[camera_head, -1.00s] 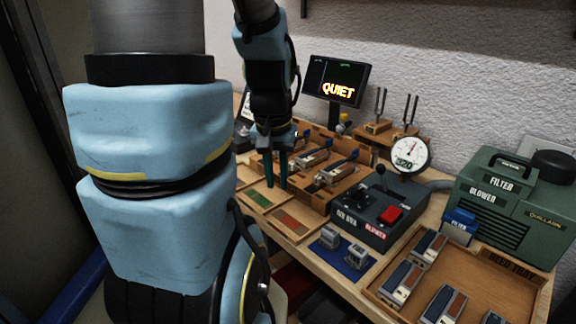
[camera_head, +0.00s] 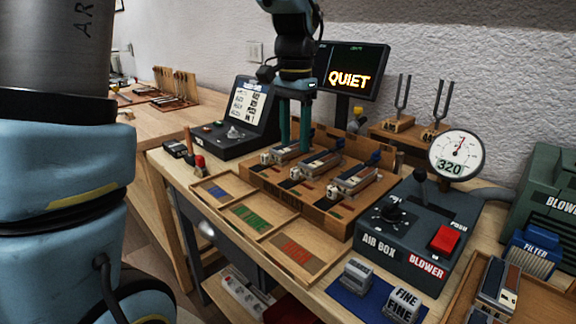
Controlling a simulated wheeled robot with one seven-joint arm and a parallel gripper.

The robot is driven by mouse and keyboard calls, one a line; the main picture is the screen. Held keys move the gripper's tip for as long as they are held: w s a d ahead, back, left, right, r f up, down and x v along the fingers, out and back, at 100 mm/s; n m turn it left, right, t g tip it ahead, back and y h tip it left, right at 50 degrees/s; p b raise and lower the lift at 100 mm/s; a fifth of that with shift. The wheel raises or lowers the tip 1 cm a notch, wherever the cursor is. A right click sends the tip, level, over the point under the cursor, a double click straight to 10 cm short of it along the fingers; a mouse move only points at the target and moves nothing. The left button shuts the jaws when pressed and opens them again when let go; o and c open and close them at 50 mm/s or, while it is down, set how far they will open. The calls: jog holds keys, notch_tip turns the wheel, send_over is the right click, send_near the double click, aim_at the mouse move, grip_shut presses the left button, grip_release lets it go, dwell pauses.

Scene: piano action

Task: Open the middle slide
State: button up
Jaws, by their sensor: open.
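A wooden rack (camera_head: 255,180) holds three slide units side by side, each with metal and dark wood parts and a dark blue block at its back end. The middle slide (camera_head: 317,168) lies between the left slide (camera_head: 283,152) and the right slide (camera_head: 352,183). My gripper (camera_head: 295,144) points straight down with two teal fingers apart and nothing between them. Its fingertips are over or just in front of the left and middle slides; I cannot tell whether they touch. The fingers hide part of the rack's back.
Shallow trays with green strips (camera_head: 252,217) and red strips (camera_head: 296,250) lie before the rack. The air box (camera_head: 395,235), with a knob, lever and red button, stands right of it. A gauge (camera_head: 455,155) reads 320. A screen (camera_head: 350,72) reads QUIET behind my gripper.

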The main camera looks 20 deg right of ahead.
aim_at(295, 169)
notch_tip(295, 169, down, 7)
jog(key=shift+f, duration=0.15)
jog(key=shift+c, duration=0.2)
grip_shut()
dwell(0.3)
dwell(1.0)
